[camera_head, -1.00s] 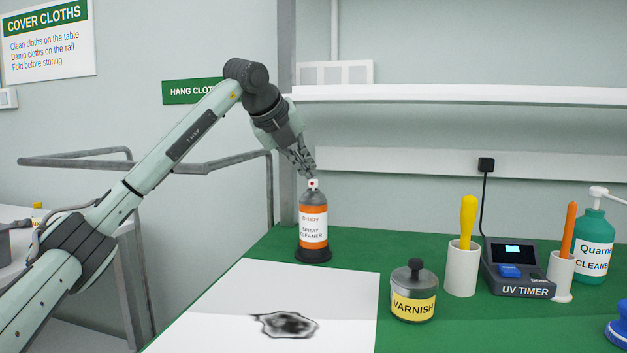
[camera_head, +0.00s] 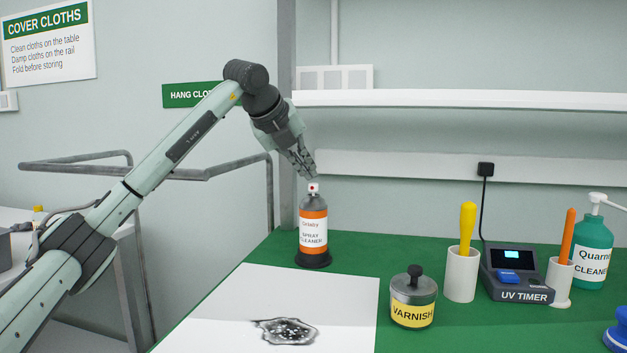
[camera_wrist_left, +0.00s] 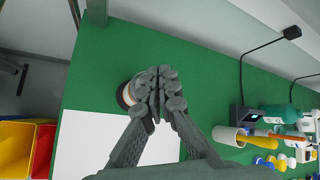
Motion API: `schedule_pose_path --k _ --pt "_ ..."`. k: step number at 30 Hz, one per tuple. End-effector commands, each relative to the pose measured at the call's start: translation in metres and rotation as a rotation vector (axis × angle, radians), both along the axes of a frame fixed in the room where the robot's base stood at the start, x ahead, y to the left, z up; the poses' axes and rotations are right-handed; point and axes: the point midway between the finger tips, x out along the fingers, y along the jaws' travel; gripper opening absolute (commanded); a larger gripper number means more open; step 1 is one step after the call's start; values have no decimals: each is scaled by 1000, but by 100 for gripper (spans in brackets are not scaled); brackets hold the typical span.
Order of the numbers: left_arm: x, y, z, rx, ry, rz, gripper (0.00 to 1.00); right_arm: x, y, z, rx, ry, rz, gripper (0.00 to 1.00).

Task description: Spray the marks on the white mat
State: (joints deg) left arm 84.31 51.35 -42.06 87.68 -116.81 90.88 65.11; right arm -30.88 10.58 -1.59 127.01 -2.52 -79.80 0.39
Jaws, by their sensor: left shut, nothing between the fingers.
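The spray cleaner bottle (camera_head: 313,229), with an orange and white label, stands upright in a black round base just behind the white mat (camera_head: 335,292). A dark, ragged mark (camera_head: 287,330) with white specks across it lies on the mat. My left gripper (camera_head: 312,175) is shut and empty, its fingertips pointing down at the bottle's white top. I cannot tell whether they touch it. In the left wrist view, the shut fingers (camera_wrist_left: 157,105) cover most of the bottle (camera_wrist_left: 125,95); the mat (camera_wrist_left: 90,145) shows below, its mark out of sight. My right gripper is not in view.
A varnish jar (camera_head: 413,299) stands right of the mat. Further right are a cup with a yellow handle (camera_head: 461,275), a UV timer (camera_head: 518,277) and a green cleaner bottle (camera_head: 592,252). A wall shelf (camera_head: 460,98) runs above. Green table lies bare between bottle and jar.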

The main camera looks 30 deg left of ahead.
Motion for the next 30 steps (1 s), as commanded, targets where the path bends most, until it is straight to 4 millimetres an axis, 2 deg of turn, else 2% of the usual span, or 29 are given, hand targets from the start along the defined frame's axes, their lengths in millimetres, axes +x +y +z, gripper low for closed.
schedule_pose_path --k 8,24,30 --pt "0 0 3 -1 -1 -1 0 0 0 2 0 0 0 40" --pt "0 0 56 0 -1 0 0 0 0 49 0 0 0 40" --pt "0 0 60 0 0 0 0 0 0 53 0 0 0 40"
